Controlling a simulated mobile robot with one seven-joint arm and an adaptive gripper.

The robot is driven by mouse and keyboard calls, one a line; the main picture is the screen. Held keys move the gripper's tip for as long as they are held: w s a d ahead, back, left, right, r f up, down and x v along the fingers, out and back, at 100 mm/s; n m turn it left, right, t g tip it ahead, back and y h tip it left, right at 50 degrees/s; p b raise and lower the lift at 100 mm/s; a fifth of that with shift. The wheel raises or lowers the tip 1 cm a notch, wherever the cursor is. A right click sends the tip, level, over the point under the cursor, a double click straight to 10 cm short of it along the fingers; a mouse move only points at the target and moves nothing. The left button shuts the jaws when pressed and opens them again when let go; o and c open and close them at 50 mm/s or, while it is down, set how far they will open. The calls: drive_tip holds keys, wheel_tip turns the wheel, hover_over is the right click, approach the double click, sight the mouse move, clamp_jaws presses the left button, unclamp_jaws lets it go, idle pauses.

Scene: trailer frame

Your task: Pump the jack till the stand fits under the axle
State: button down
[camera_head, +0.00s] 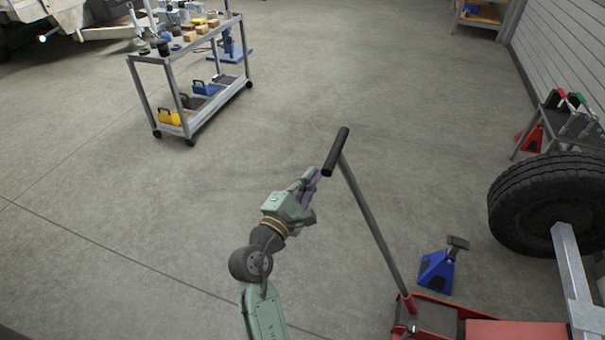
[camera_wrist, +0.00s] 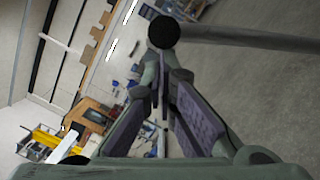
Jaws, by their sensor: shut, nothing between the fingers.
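The red floor jack (camera_head: 440,318) sits at the bottom right of the head view. Its long grey handle (camera_head: 370,220) leans up and left to a black T-grip (camera_head: 336,152). My gripper (camera_head: 316,178) is shut and empty, close beside the left end of the T-grip. In the wrist view, the round end of the grip (camera_wrist: 163,32) shows just beyond my fingertips (camera_wrist: 163,80); I cannot tell if they touch. A blue jack stand (camera_head: 438,268) stands upright on the floor, left of the tire. The grey axle beam (camera_head: 572,275) is at the right edge.
A black tire (camera_head: 540,205) stands at the right. A metal cart (camera_head: 190,60) with tools and boxes stands at the upper left. A shelf (camera_head: 560,130) with a red stand is by the right wall. The floor around my arm is clear.

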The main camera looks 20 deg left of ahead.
sight(322, 174)
drive_tip(key=d+r, duration=0.1)
drive_tip(key=d+r+h, duration=0.1)
drive_tip(key=d, duration=0.1)
drive_tip(key=shift+w+m, duration=0.1)
drive_tip(key=shift+m, duration=0.3)
drive_tip(key=shift+r, duration=0.15)
wheel_tip(322, 174, up, 8)
drive_tip(key=a, duration=0.2)
drive_tip(key=shift+a+n+y, duration=0.3)
drive_tip(key=shift+n, duration=0.1)
drive_tip(key=shift+a, duration=0.15)
idle(1.4)
